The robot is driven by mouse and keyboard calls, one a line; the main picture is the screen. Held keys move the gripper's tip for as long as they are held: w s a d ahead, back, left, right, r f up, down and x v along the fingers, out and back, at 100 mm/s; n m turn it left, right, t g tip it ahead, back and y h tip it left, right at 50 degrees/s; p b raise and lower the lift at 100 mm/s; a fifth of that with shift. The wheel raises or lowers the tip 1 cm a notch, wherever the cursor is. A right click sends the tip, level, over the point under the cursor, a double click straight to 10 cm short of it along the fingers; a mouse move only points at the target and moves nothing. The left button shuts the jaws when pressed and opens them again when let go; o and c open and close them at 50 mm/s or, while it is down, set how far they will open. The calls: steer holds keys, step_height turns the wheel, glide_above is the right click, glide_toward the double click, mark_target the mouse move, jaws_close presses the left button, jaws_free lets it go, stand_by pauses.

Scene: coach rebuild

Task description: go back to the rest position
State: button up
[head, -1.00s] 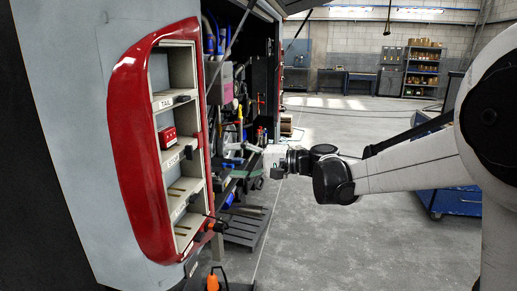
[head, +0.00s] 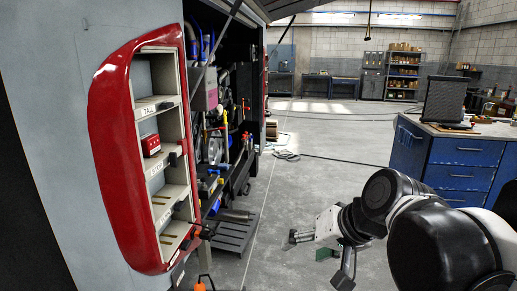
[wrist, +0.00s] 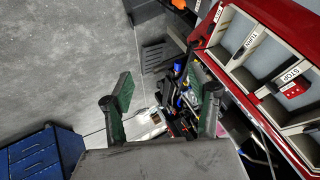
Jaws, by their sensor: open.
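My gripper (head: 316,260) is low in the right half of the head view, over the grey floor and well apart from the red-framed shelf unit. In the wrist view my gripper (wrist: 165,100) has its two green-padded fingers spread wide, with nothing between them. The red-framed shelf unit (head: 108,150) stands on the coach side at the left, with labelled compartments. A small red block (head: 151,145) sits in one of its middle compartments. The red block also shows in the wrist view (wrist: 293,91).
A blue tool cabinet (head: 455,160) with a dark screen (head: 443,100) on top stands at the right. An open bay (head: 225,100) with hoses and tools lies behind the shelf unit. A dark slatted pallet (head: 236,232) lies on the floor. The middle floor is clear.

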steer(key=s+d+f+n+t+h, duration=0.1)
steer(key=s+d+f+h, duration=0.3)
steer(key=s+d, duration=0.5)
steer(key=shift+d+f+h, duration=0.4)
steer(key=shift+d, duration=0.25)
